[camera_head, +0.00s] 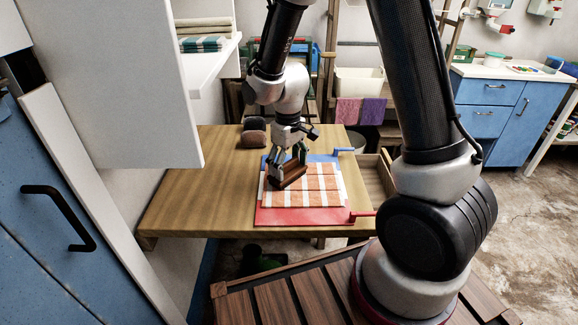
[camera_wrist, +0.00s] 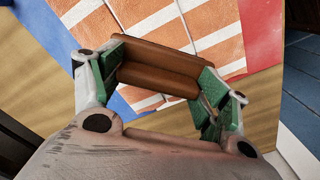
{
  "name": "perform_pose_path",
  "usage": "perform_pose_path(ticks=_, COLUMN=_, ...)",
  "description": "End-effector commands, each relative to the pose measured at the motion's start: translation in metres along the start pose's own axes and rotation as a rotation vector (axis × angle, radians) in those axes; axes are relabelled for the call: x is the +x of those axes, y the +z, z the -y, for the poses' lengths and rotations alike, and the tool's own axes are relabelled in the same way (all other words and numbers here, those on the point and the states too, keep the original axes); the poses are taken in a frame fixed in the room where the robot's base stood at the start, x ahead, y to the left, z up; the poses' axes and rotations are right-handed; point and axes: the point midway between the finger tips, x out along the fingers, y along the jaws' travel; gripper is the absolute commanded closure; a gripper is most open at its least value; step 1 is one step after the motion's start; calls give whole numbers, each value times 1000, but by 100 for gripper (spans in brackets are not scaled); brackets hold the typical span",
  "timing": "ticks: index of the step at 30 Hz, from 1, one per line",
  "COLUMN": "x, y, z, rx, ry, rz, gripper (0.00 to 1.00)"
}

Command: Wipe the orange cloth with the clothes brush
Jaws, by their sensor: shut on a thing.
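The orange cloth (camera_head: 311,186) with white stripes lies flat on a red and blue board (camera_head: 300,216) on the wooden table. My gripper (camera_head: 291,161) is shut on the brown clothes brush (camera_head: 289,176), at the left part of the cloth. In the wrist view the brush (camera_wrist: 160,66) sits between the green-padded fingers (camera_wrist: 160,85), with the orange cloth (camera_wrist: 215,25) beyond it. The brush's underside is hidden, so I cannot tell whether it touches the cloth.
Dark rounded objects (camera_head: 254,130) stand on the table (camera_head: 200,190) at the back left. Red (camera_head: 362,215) and blue (camera_head: 343,151) clamp-like pieces stick out at the board's right edge. An open drawer (camera_head: 375,180) is right of the table. The table's left part is clear.

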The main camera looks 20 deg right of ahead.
Motion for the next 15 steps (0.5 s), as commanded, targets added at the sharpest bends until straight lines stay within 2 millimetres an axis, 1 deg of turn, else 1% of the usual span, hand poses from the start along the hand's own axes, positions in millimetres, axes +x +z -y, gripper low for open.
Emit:
perform_pose_path(ticks=2, x=1, y=-3, z=-2, rx=1, ry=0, rz=0, gripper=50)
perform_pose_path(ticks=4, x=-6, y=-4, z=-2, rx=1, ry=0, rz=-1, gripper=50)
perform_pose_path(ticks=6, x=-24, y=-4, z=-3, rx=2, ry=1, rz=-5, gripper=50)
perform_pose_path(ticks=8, x=-27, y=-4, z=-4, rx=2, ry=0, rz=-1, gripper=50)
perform_pose_path(ticks=15, x=-49, y=-6, z=-6, rx=4, ry=0, rz=0, gripper=50)
